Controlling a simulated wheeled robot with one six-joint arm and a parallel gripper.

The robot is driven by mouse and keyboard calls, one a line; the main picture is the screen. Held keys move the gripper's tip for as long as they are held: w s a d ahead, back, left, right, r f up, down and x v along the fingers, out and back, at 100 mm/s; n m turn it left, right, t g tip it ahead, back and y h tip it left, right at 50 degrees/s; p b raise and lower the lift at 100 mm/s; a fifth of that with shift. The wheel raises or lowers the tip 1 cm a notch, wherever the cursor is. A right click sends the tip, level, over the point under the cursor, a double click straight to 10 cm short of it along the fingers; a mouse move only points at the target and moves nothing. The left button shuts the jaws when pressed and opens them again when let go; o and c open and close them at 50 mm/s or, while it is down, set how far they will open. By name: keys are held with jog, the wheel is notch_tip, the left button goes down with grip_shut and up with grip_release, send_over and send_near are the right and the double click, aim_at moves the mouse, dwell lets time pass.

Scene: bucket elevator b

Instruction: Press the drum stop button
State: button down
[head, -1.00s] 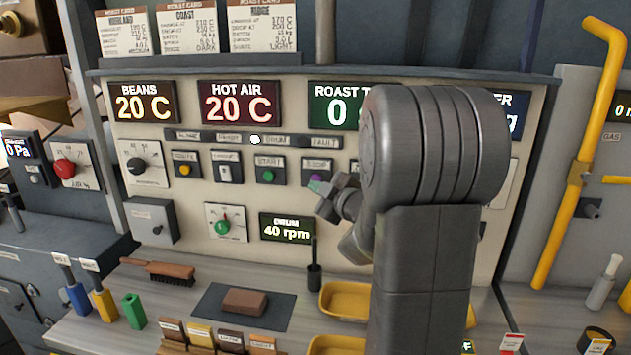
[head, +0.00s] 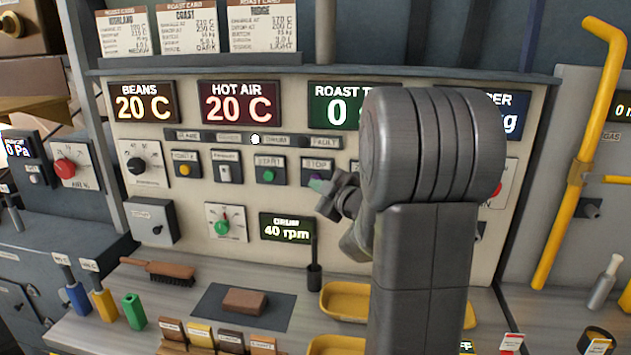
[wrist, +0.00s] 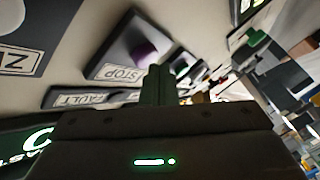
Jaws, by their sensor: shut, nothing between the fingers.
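The stop button (wrist: 145,51) is a purple cap on a dark plate labelled STOP in the wrist view. In the head view, the STOP plate (head: 317,164) is on the cream panel, right of the green START button (head: 267,175). My gripper (head: 319,187) is at the lower part of that plate and partly covers the button. In the wrist view, my gripper's fingers (wrist: 160,80) are together with nothing held, their tips beside the purple cap and the STOP label. I cannot tell whether they touch the cap. The drum display (head: 286,229) reads 40 rpm.
A status strip (head: 210,137) runs above the buttons, with a white lamp lit beside DRUM. A green-knobbed dial (head: 222,226) is left of the drum display. A shelf below holds a brush (head: 170,271) and yellow trays (head: 346,301). My arm hides the panel's right part.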

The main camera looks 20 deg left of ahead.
jog(key=shift+w+a, duration=0.1)
jog(key=shift+w, duration=0.3)
dwell(0.5)
jog(key=shift+s, duration=0.1)
jog(key=shift+s+d+b, duration=0.2)
jog(key=shift+s+b, duration=0.2)
jog(key=shift+s, duration=0.35)
jog(key=s, duration=0.2)
jog(key=s+d+b, duration=0.1)
jog(key=s, duration=0.1)
jog(key=shift+s+b, duration=0.3)
jog(key=shift+s, duration=0.1)
jog(key=shift+w, duration=0.15)
dwell(0.6)
